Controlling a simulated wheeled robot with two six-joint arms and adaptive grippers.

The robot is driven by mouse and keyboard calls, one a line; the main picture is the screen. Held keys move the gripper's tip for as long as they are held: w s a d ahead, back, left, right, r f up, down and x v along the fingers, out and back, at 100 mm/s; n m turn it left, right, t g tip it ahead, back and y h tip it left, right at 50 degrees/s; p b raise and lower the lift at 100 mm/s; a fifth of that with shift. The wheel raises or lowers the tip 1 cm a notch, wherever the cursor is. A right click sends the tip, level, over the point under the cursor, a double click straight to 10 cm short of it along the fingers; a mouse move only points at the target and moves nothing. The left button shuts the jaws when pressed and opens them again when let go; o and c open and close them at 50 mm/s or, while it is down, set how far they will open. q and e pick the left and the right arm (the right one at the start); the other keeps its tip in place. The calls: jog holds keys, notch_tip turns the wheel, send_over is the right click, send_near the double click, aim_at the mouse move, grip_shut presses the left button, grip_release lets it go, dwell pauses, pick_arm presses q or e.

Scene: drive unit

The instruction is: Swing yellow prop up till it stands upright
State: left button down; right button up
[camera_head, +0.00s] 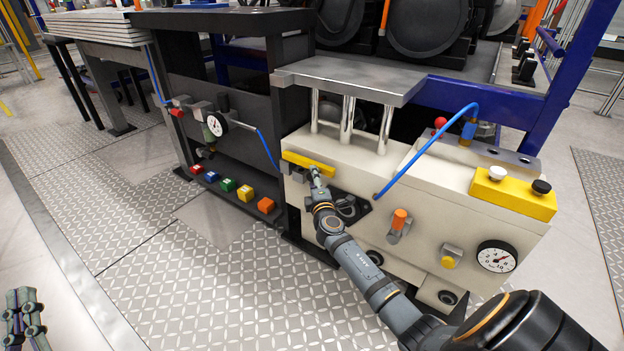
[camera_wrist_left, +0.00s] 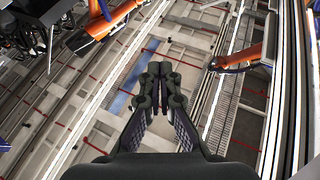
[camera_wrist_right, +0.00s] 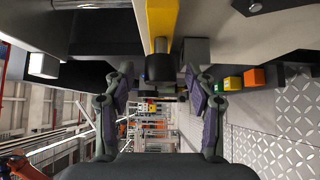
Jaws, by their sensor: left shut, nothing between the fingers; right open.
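The yellow prop (camera_head: 308,164) lies about level along the upper front of the cream unit (camera_head: 430,195), near its left end. In the right wrist view the yellow bar (camera_wrist_right: 161,18) comes in from the top, with a short metal part and a black round end in line below it. My right gripper (camera_wrist_right: 158,76) is open, its two fingers apart on either side of that black end. In the head view my right gripper (camera_head: 318,174) is small and points at the prop. My left gripper (camera_head: 24,312) is shut and empty at the lower left; the left wrist view also shows it shut (camera_wrist_left: 160,72).
A grey plate (camera_head: 355,80) on metal posts stands above the prop. A blue hose (camera_head: 430,140) arches to the right. Coloured blocks (camera_head: 228,185) sit on a low dark ledge to the left. A gauge (camera_head: 496,257) is on the right front. The floor at left is clear.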

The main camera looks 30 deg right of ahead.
pick_arm(q)
jog(key=r, duration=0.1)
jog(key=s+r+t, duration=0.1)
jog(key=r, duration=0.1)
jog(key=s+r+t, duration=0.1)
jog(key=shift+d+r+m+h, duration=0.1)
jog(key=shift+r+m+h, duration=0.15)
jog(key=shift+m+h, duration=0.05)
pick_arm(e)
jog(key=shift+x, duration=1.1)
grip_shut()
